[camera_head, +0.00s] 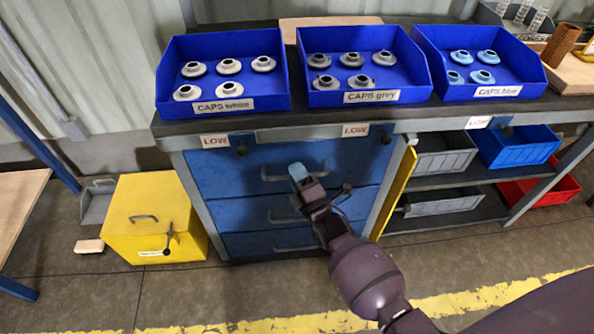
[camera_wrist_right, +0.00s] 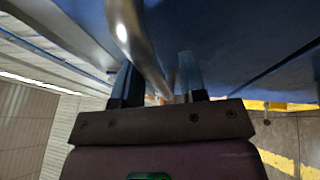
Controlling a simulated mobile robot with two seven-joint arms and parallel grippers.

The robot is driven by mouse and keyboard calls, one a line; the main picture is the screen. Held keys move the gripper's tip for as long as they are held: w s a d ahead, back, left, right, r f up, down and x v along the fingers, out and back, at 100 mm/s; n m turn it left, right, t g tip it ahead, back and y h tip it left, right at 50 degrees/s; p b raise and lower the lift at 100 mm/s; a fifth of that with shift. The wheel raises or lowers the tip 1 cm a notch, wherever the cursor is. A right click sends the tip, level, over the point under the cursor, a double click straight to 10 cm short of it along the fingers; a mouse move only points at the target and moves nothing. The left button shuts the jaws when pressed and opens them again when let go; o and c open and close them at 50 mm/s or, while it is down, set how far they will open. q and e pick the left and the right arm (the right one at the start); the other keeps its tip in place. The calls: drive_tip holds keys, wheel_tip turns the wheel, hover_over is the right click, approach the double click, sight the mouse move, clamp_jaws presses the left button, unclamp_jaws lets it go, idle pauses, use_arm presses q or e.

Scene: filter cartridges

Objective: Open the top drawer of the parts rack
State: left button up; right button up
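The parts rack has a blue drawer unit with three drawers under the worktop. The top drawer (camera_head: 225,176) looks flush with the front, and its grey bar handle (camera_head: 273,178) is partly hidden by my right gripper. My right gripper (camera_head: 299,173) is at this handle. In the right wrist view, the metal handle (camera_wrist_right: 138,45) runs down between the two separated fingers of my right gripper (camera_wrist_right: 160,80). A gap shows beside the bar, so the fingers look open around it. Contact cannot be told. My left gripper is not in view.
Blue bins of white caps (camera_head: 240,103), grey caps (camera_head: 410,95) and blue caps (camera_head: 535,85) stand on the worktop (camera_head: 300,118). A yellow box (camera_head: 140,205) is on the floor at left. A yellow panel (camera_head: 397,190) and shelves with bins are at right.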

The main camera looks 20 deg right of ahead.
drive_tip(key=shift+c, duration=0.5)
clamp_jaws()
